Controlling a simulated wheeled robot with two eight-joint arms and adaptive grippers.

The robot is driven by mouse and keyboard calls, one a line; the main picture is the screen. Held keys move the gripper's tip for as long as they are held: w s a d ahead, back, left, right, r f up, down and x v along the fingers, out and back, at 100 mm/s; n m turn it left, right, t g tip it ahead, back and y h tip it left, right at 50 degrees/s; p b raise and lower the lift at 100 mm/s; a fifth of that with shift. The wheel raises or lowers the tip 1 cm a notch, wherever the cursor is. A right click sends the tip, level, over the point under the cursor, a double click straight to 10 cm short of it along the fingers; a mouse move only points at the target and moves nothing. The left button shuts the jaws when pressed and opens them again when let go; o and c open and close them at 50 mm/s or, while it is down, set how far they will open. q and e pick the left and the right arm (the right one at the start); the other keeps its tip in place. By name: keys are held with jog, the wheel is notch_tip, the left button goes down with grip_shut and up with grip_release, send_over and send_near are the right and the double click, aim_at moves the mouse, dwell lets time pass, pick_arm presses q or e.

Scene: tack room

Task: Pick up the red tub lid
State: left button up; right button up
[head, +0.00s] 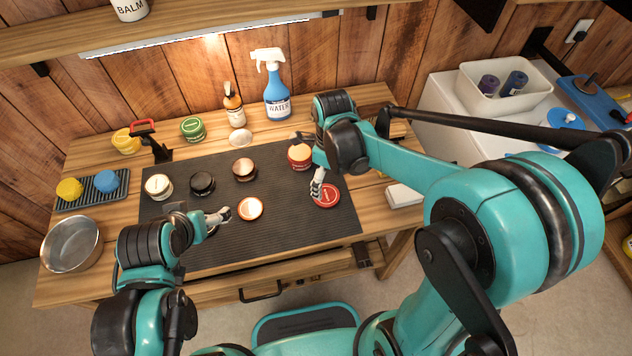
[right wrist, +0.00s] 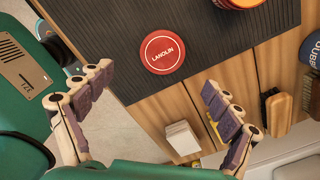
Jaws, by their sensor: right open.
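The red tub lid (head: 327,196), round with white lettering, lies flat on the dark ribbed mat near its right end. In the right wrist view the lid (right wrist: 162,52) reads "LANOLIN". My right gripper (head: 306,167) is open and empty above the mat, with one finger close to the lid in the head view. In the right wrist view its spread fingers (right wrist: 158,82) stand either side below the lid, apart from it. A red tub (head: 300,157) stands just behind the lid, partly beside my gripper.
The mat (head: 290,240) also holds a brown tub (head: 244,169), a black tub (head: 202,183) and a cream tub (head: 158,186). A blue spray bottle (head: 276,98) and brown bottle (head: 233,106) stand behind. A white block (head: 404,195) and brushes lie right of the mat.

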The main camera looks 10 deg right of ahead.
aim_at(326, 195)
jog(key=shift+w+a+f+m, duration=0.25)
jog(key=shift+f+m, duration=0.05)
jog(key=shift+a+f, duration=0.1)
jog(key=shift+f, duration=0.25)
jog(key=shift+f+b, duration=0.6)
jog(key=shift+f, duration=0.35)
jog(key=f, duration=0.1)
jog(key=f+b, duration=0.1)
jog(key=f, duration=0.1)
jog(key=f+b, duration=0.1)
jog(key=shift+d+f, duration=0.15)
jog(key=shift+d, duration=0.2)
jog(key=shift+f, duration=0.4)
jog(key=c, duration=0.9)
